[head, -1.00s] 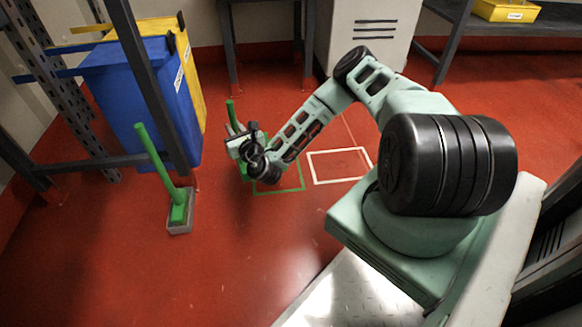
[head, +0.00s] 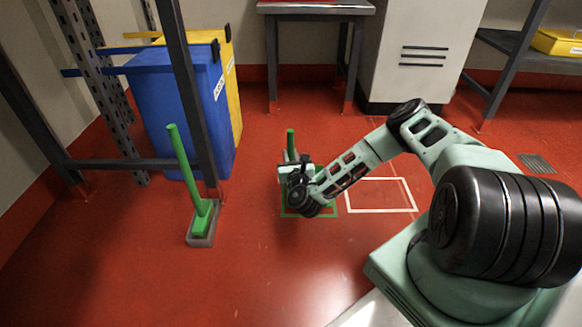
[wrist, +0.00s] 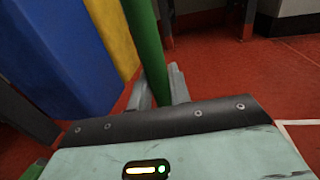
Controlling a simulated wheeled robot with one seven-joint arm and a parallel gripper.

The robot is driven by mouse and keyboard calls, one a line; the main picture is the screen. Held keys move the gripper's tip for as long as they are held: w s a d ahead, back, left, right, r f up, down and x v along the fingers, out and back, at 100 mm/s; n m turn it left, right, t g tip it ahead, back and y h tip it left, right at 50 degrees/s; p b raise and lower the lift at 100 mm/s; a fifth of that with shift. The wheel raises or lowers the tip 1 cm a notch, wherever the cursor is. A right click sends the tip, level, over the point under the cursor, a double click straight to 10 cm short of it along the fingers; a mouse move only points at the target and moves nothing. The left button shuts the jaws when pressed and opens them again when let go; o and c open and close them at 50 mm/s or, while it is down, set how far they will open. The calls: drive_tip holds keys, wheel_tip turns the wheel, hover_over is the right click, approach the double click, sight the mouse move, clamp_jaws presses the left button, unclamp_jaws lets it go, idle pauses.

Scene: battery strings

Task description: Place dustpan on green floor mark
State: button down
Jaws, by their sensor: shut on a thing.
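The dustpan shows as an upright green handle (head: 291,143) behind my gripper in the head view; its lower part is mostly hidden. In the wrist view the green handle (wrist: 146,48) rises between the grey fingers. My gripper (head: 296,168) is shut on this handle, above the back left of the green floor mark (head: 309,215). The mark is a green square outline, partly covered by my wrist. I cannot tell whether the dustpan touches the floor.
A white floor outline (head: 385,211) lies right of the green mark. The red floor in front is clear.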

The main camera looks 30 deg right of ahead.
wheel_tip(320, 180, down, 2)
drive_tip(key=shift+f+b, duration=0.25)
drive_tip(key=shift+b, duration=0.4)
drive_tip(key=c, duration=1.3)
unclamp_jaws()
drive_tip(key=shift+f, duration=0.15)
